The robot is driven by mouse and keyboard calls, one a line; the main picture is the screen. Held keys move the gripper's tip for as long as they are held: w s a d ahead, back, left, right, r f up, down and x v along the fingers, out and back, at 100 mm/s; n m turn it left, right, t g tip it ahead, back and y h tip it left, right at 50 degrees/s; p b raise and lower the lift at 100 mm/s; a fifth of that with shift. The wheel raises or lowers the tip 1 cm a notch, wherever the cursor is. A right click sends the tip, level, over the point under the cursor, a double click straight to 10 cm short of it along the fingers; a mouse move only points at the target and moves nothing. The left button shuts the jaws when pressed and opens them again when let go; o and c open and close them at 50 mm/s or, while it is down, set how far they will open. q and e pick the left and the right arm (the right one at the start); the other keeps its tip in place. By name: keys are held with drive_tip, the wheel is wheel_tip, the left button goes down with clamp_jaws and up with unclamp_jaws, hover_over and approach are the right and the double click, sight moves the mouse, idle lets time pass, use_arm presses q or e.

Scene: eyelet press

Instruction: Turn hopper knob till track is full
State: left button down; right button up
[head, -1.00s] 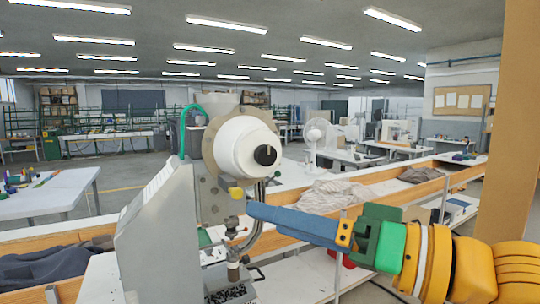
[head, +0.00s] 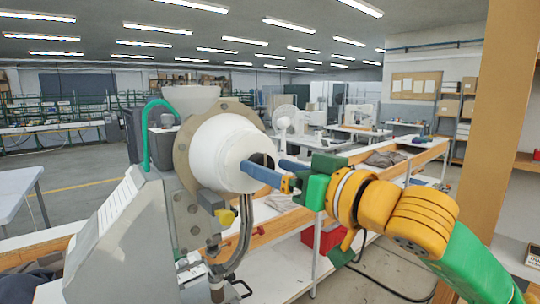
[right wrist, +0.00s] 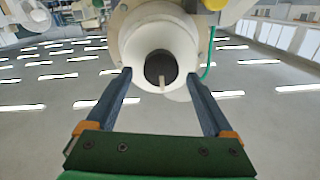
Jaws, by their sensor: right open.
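The white round hopper (head: 220,152) sits on the side of the grey press (head: 120,235). Its dark knob (right wrist: 160,67) shows in the right wrist view, with a pale mark on its face. In the head view the knob is mostly hidden behind a finger. My right gripper (head: 264,164) is open, its blue fingers pointing at the hopper. In the right wrist view the fingertips (right wrist: 160,74) stand on either side of the knob, with gaps between. A curved metal track (head: 238,240) runs down below the hopper; whether it holds eyelets cannot be told. My left gripper is not in view.
A yellow part (head: 226,217) sits just under the hopper. A green hose (head: 148,135) loops at its left. A bench with cloth (head: 384,158) runs behind my right arm, with a red bin (head: 325,238) below. A tan post (head: 492,150) stands at right.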

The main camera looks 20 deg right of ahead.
drive_tip(key=shift+x, duration=0.9)
drive_tip(key=shift+s+d+f, duration=0.1)
drive_tip(key=shift+s+f, duration=0.05)
drive_tip(key=shift+s, duration=0.2)
drive_tip(key=c, duration=1.4)
drive_tip(key=shift+o, duration=0.2)
